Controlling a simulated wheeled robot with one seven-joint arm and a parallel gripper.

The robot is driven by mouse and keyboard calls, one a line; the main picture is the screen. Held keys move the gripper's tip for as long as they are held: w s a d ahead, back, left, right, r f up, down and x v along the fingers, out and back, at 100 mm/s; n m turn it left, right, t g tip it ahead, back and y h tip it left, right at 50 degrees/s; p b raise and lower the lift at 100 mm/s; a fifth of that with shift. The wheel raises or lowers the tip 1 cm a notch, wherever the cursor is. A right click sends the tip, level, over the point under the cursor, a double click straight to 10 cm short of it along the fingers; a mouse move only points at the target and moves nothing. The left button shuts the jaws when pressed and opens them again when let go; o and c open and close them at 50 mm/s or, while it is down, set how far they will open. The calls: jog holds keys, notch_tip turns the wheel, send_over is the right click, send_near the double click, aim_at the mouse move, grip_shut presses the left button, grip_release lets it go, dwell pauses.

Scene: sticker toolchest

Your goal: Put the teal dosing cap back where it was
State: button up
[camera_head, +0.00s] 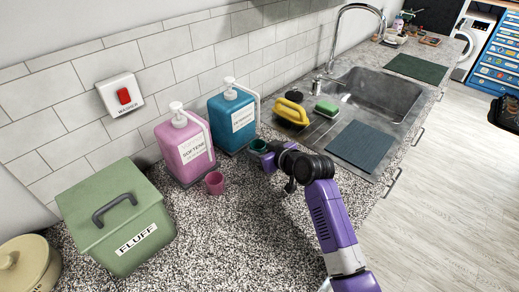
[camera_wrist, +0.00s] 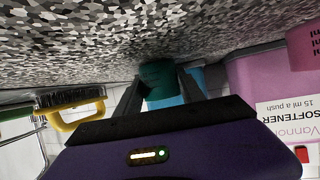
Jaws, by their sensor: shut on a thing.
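The teal dosing cap (camera_head: 257,146) is between the fingers of my gripper (camera_head: 266,153), just right of the teal pump bottle's base. In the wrist view, which is upside down, the dark teal cap (camera_wrist: 158,76) sits between the two fingers of my gripper (camera_wrist: 160,85), close to the speckled counter. I cannot tell whether it touches the counter. The teal bottle (camera_head: 230,122) stands against the wall; part of it shows bright blue behind the cap (camera_wrist: 188,84). The pink softener bottle (camera_head: 185,150) stands to its left, with a pink cap (camera_head: 214,183) on the counter in front.
A green FLUFF bin (camera_head: 112,225) and a cream lidded pot (camera_head: 22,270) stand at the left. A yellow-handled brush (camera_head: 291,110), a green sponge (camera_head: 327,108) and a dark mat (camera_head: 361,146) lie by the sink (camera_head: 378,95).

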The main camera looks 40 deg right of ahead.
jog(key=shift+f, duration=0.2)
jog(key=o, duration=1.3)
jog(key=shift+r, duration=0.1)
jog(key=shift+r, duration=0.2)
jog(key=shift+s+a, duration=0.1)
jog(key=shift+s, duration=0.3)
jog(key=v, duration=1)
jog(key=shift+b, duration=0.4)
jog(key=shift+s+a+r, duration=0.1)
jog(key=shift+s+r, duration=0.25)
jog(key=shift+s, duration=0.2)
